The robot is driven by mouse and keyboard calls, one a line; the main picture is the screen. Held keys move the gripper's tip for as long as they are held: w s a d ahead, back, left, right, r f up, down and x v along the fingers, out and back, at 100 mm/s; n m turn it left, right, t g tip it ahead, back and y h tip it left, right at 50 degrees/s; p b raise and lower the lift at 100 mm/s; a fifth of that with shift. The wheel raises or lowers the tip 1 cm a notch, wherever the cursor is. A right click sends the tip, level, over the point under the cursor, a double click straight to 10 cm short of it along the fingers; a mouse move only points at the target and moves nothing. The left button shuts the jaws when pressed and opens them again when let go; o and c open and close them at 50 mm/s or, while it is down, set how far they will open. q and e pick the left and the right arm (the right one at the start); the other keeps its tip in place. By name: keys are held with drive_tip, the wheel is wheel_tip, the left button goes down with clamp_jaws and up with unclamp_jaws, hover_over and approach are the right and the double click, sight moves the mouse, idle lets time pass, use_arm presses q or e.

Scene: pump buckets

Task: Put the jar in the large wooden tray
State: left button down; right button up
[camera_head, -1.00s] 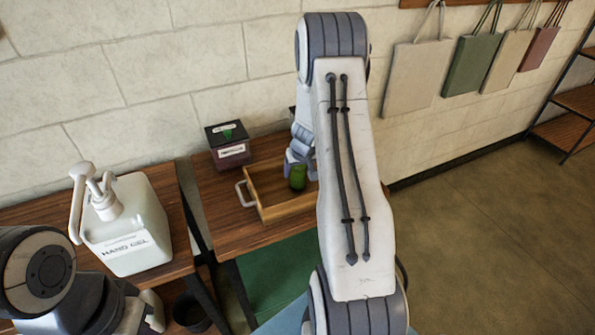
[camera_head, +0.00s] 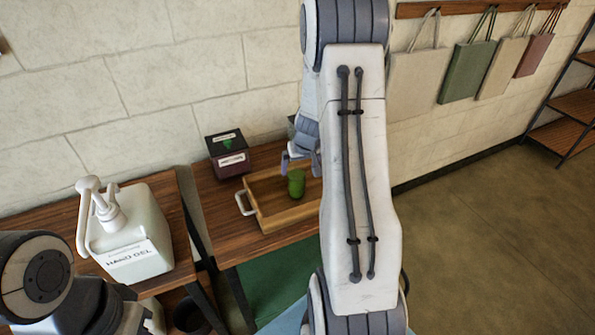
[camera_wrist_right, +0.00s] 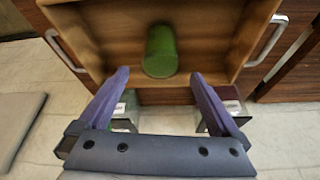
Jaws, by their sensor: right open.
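The green jar (camera_head: 296,184) stands inside the large wooden tray (camera_head: 288,217), on its floor; the jar (camera_wrist_right: 161,52) also shows in the right wrist view within the tray (camera_wrist_right: 88,22). My right gripper (camera_head: 300,163) is just behind and above the jar in the head view. In the right wrist view its two fingers (camera_wrist_right: 158,82) are spread apart with nothing between them, and the jar lies beyond the tips. My right arm hides the tray's right end in the head view. Part of my left arm shows at lower left, but its gripper fingers are not clearly visible.
A dark box with a green mark (camera_head: 229,154) stands behind the tray's left end. A white hand-gel pump bottle (camera_head: 130,238) stands on the left wooden table. A gap separates the two tables. Bags (camera_head: 468,70) hang on the wall at right.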

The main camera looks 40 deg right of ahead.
drive_tip(key=s+a+r+n+y, duration=0.1)
drive_tip(key=s+a+r+n, duration=0.15)
drive_tip(key=a, duration=0.55)
drive_tip(key=s+a+r+n+g+y, duration=0.1)
drive_tip(key=a+r, duration=0.3)
drive_tip(key=a, duration=0.5)
drive_tip(key=s+a+r+n+y, duration=0.1)
drive_tip(key=a+r+n, duration=0.15)
drive_tip(key=a, duration=0.55)
drive_tip(key=s+a+r+n+g, duration=0.1)
drive_tip(key=s+a+n, duration=0.2)
drive_tip(key=s+a, duration=0.3)
drive_tip(key=s+a+r+n+g, duration=0.2)
drive_tip(key=s+a, duration=0.4)
drive_tip(key=s, duration=0.9)
drive_tip(key=shift+s+r+n, duration=0.2)
drive_tip(key=shift+r+n, duration=0.05)
drive_tip(key=shift+n, duration=0.25)
drive_tip(key=shift+a, duration=0.1)
